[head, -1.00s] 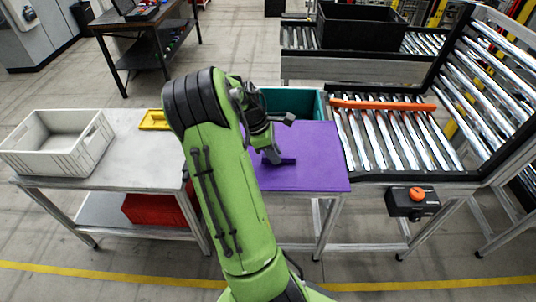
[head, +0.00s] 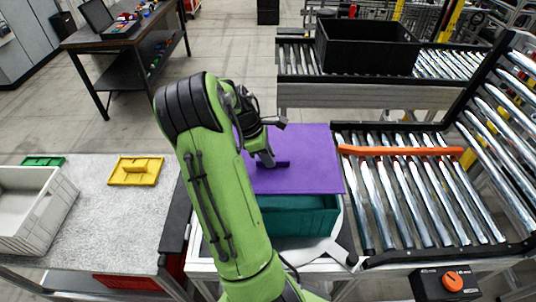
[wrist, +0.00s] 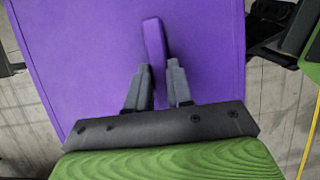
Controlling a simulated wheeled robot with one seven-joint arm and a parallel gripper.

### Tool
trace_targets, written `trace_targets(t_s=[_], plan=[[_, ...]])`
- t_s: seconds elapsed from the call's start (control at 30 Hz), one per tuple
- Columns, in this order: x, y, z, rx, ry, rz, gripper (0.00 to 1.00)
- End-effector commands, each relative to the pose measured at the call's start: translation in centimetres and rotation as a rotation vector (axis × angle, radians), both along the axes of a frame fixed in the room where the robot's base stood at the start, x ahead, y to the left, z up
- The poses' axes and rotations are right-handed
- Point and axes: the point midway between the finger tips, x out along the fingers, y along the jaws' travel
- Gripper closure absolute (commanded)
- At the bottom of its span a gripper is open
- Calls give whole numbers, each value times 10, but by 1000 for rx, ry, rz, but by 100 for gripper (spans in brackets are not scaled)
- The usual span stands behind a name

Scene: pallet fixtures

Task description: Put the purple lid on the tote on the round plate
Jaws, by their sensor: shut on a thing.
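The purple lid (head: 315,160) is a flat square panel with a raised bar handle, which shows in the wrist view (wrist: 153,40). My gripper (head: 267,162) is shut on that handle; its fingers (wrist: 158,82) are on both sides of it. The lid is over the teal tote (head: 300,222) and hides its opening. The tote's front wall shows below the lid's near edge. I cannot tell whether lid and tote touch. The tote stands on the white round plate (head: 328,249), mostly hidden by the tote and my arm.
A roller conveyor (head: 420,200) with an orange bar (head: 400,151) is close on the right. A black crate (head: 365,48) sits on rollers behind. On the left table (head: 110,220) are a grey crate (head: 45,215), a yellow lid (head: 135,171) and a green one (head: 43,161).

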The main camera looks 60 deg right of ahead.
Motion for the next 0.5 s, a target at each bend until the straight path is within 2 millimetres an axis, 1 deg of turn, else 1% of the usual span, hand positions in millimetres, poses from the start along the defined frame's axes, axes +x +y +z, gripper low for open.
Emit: trace_targets(t_s=[0.17, 0.4, 0.5], plan=[[-1, 0, -14, 0, 0, -1, 100], [0, 0, -46, 0, -1, -2, 100], [0, 0, -55, 0, 0, -1, 100]])
